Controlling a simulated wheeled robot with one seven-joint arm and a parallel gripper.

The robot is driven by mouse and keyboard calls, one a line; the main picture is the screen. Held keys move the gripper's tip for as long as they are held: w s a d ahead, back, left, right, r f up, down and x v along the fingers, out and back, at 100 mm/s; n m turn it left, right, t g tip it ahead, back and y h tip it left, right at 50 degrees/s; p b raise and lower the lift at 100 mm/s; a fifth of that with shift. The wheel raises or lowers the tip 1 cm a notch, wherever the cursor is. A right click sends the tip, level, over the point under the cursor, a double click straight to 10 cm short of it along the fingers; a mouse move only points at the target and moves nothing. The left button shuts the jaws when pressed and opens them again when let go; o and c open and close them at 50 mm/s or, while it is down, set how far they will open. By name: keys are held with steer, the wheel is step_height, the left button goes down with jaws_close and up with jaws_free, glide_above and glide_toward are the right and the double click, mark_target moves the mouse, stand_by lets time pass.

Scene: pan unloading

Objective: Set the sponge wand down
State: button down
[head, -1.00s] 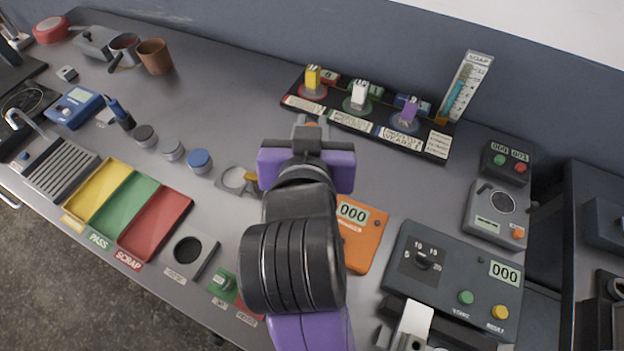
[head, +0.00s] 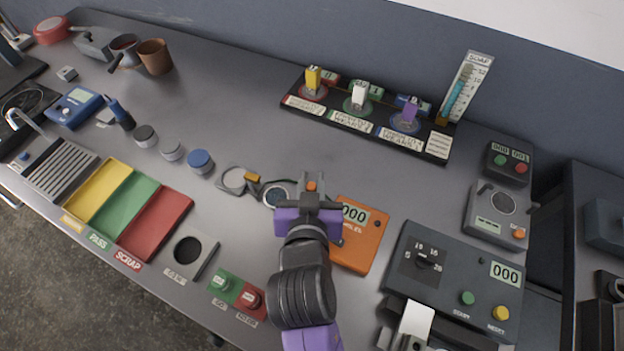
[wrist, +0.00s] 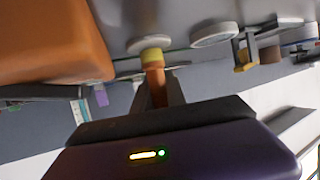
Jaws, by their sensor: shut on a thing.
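My gripper (head: 310,185) is shut on the sponge wand. In the head view only a small orange part of the wand (head: 311,186) shows between the fingers, just left of the orange counter box. In the wrist view the fingers (wrist: 156,92) hold its orange handle, with a yellow collar and a pale round end (wrist: 148,43) pointing at the grey bench. The pale end is very close to the bench; I cannot tell whether it touches.
The orange counter box (head: 360,240) stands close on the right. The soap rack (head: 432,150) stands behind. The bench between rack and gripper (head: 290,150) is clear.

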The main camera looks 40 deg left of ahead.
steer(key=shift+f, duration=0.15)
steer(key=c, duration=1.3)
jaws_free()
steer(key=shift+c, duration=0.2)
steer(key=b+v, duration=0.1)
steer(key=v, duration=1.1)
